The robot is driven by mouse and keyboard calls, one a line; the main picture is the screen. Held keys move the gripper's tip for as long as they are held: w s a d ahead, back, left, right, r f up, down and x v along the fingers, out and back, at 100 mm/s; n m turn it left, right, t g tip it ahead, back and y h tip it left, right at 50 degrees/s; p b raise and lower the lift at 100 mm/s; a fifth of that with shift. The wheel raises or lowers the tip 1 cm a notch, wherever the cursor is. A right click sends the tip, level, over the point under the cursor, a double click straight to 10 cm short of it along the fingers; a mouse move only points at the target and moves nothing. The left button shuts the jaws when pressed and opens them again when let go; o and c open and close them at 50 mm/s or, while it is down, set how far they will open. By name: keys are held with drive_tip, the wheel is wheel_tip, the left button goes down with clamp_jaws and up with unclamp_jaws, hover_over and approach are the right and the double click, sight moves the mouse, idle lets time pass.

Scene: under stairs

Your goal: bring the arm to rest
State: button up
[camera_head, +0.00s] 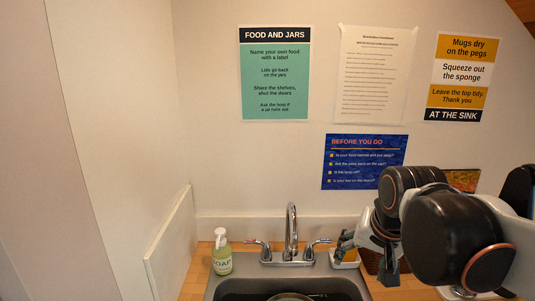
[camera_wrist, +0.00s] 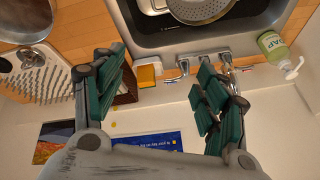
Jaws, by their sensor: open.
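My arm comes in from the right in the head view, with its dark joints in front of the wall. My gripper (camera_wrist: 160,95) shows in the wrist view with its green-padded fingers spread wide apart and nothing between them. In the head view my gripper (camera_head: 345,242) is partly seen, to the right of the tap.
The sink (camera_head: 235,284) has a tap (camera_head: 291,235) and a soap bottle (camera_head: 222,255) at its left. Posters hang on the wall (camera_head: 215,120).

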drive_tip(key=s+f+n+t+b, duration=0.1)
drive_tip(key=s+f+n, duration=0.3)
drive_tip(key=s, duration=0.7)
wheel_tip(320, 180, down, 2)
drive_tip(key=shift+f+n+t+b, duration=0.2)
drive_tip(key=shift+n+t+b, duration=0.1)
drive_tip(key=shift+n+t, duration=0.15)
